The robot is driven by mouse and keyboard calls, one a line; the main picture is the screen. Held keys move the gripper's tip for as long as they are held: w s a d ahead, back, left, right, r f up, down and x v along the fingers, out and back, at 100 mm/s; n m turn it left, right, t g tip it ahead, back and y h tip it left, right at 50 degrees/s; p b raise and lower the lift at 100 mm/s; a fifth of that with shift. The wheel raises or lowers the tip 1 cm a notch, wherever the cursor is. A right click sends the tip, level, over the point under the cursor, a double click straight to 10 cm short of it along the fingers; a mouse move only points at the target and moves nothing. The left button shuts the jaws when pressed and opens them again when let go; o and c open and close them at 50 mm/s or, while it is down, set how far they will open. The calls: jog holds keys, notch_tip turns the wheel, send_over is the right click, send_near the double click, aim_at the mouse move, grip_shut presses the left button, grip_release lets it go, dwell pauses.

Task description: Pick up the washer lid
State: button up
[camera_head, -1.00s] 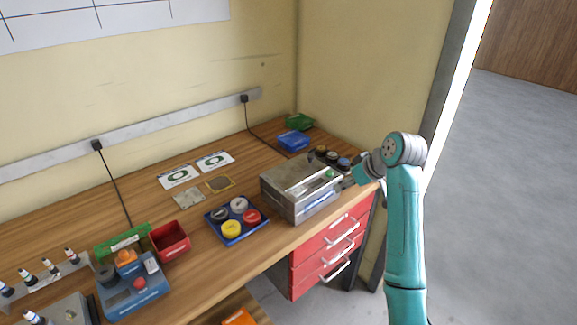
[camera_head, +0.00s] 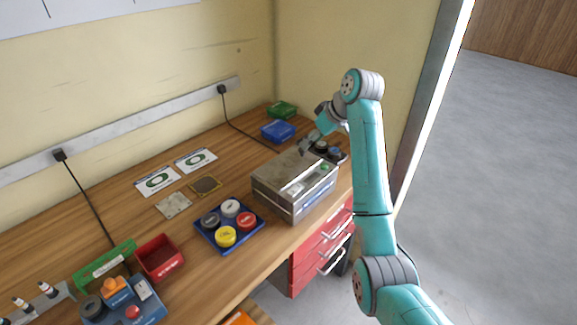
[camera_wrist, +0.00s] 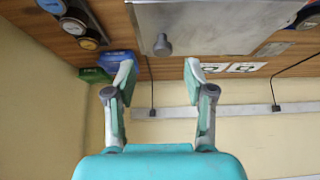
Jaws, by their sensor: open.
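The washer (camera_head: 290,200) is a grey metal box at the right end of the bench. Its flat metal lid (camera_head: 278,172) lies on top. In the wrist view the lid (camera_wrist: 225,28) fills the top of the picture, with a round grey knob (camera_wrist: 162,45) at its edge side. My gripper (camera_head: 308,143) is above the far right part of the washer. In the wrist view my gripper (camera_wrist: 158,72) is open and empty, its two fingertips spread apart, with the knob showing just above and between them. I cannot tell the exact height gap.
Round dark-topped pots (camera_head: 322,147) stand right behind the washer, close to my gripper. Blue (camera_head: 278,130) and green (camera_head: 283,109) bins sit at the back corner. A blue tray (camera_head: 205,238) with coloured caps lies left of the washer. The wall is close behind.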

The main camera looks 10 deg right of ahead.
aim_at(289, 163)
jog(key=x, duration=0.5)
jog(key=shift+a, duration=0.15)
grip_shut()
